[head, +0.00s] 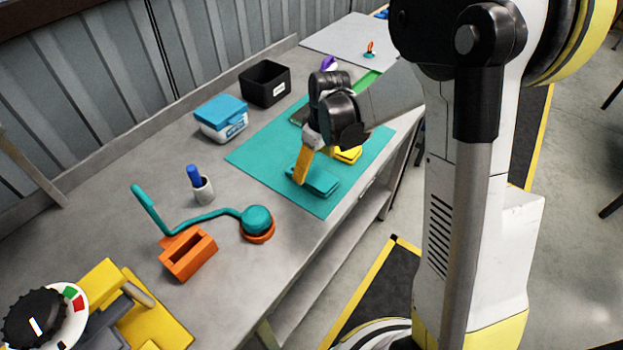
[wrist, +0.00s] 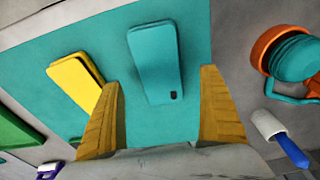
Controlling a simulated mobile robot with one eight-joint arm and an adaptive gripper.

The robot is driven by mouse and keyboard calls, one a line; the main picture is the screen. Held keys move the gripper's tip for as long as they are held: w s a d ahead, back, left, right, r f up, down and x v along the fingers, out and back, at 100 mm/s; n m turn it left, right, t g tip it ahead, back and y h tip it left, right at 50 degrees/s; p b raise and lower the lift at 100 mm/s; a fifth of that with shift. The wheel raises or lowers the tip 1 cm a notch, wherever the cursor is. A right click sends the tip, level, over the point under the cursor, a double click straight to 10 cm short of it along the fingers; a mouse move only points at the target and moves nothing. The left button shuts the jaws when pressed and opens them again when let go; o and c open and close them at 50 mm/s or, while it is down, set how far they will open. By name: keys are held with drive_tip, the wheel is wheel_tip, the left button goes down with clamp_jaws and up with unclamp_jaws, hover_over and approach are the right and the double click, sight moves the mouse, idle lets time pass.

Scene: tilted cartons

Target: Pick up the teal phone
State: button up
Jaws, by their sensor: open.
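The teal phone (head: 322,183) lies flat on a teal mat (head: 250,157) near the front edge of the bench. In the wrist view the phone (wrist: 153,55) lies slightly tilted on the mat (wrist: 160,124), its dark camera patch at the near end. My gripper (head: 302,166) is open above the phone, its yellow finger hiding part of the phone's left end in the head view. In the wrist view my gripper (wrist: 160,82) has its fingers spread wide, one to each side of the phone's near end. Nothing is held between them. The gap down to the phone is hard to judge.
Yellow phone-like slabs (wrist: 78,82) lie beside the left finger; they show behind my gripper in the head view (head: 349,155). An orange holder with a teal round top (head: 257,221) and a cup with a blue-handled item (head: 202,189) stand left of the mat.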

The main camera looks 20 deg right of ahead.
sight(312, 174)
drive_tip(key=f, duration=0.1)
drive_tip(key=f+b, duration=0.1)
drive_tip(key=f, duration=0.1)
drive_tip(key=f+b, duration=0.1)
drive_tip(key=f, duration=0.1)
drive_tip(key=shift+w+a, duration=0.2)
drive_tip(key=shift+w, duration=0.1)
drive_tip(key=shift+r, duration=0.15)
drive_tip(key=c, duration=1.4)
drive_tip(key=shift+c, duration=0.2)
